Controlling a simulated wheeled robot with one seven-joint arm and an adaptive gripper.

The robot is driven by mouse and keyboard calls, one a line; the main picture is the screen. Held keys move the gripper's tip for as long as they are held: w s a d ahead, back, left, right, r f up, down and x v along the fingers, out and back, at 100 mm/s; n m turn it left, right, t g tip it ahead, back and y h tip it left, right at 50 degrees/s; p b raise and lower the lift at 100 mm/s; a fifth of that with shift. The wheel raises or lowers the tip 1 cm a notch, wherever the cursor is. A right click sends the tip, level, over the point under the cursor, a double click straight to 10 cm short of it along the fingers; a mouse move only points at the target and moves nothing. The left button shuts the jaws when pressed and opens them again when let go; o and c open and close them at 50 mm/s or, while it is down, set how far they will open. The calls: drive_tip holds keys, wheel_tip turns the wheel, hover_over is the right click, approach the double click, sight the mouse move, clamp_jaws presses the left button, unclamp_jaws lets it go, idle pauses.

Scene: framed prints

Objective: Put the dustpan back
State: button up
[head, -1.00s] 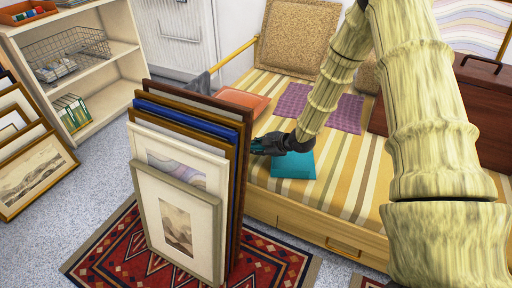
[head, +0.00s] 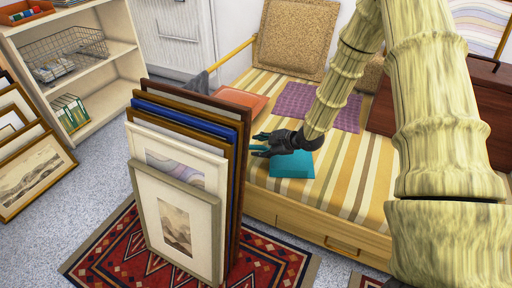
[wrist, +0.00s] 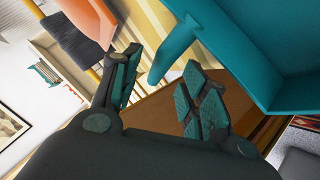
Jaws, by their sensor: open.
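The teal dustpan (head: 292,165) lies on the striped bed cover near its front edge, just right of the framed prints. In the wrist view the dustpan (wrist: 265,45) fills the upper right, with its handle (wrist: 172,50) pointing down-left. My gripper (head: 260,145) is above the bed edge beside the dustpan and hides part of it in the head view. The wrist view shows my gripper (wrist: 160,98) open, with the handle's end in the gap between its fingers or just beyond it. I cannot tell whether they touch.
A row of upright framed prints (head: 178,222) stands close left of my gripper on a red rug (head: 110,260). An orange cushion (head: 240,101), a purple cloth (head: 300,105) and a brown chest (head: 490,110) are on the bed. White shelves (head: 100,87) stand at the left.

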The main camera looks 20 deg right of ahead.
drive_tip(key=v, duration=0.8)
drive_tip(key=shift+s, duration=0.2)
drive_tip(key=shift+d, duration=0.1)
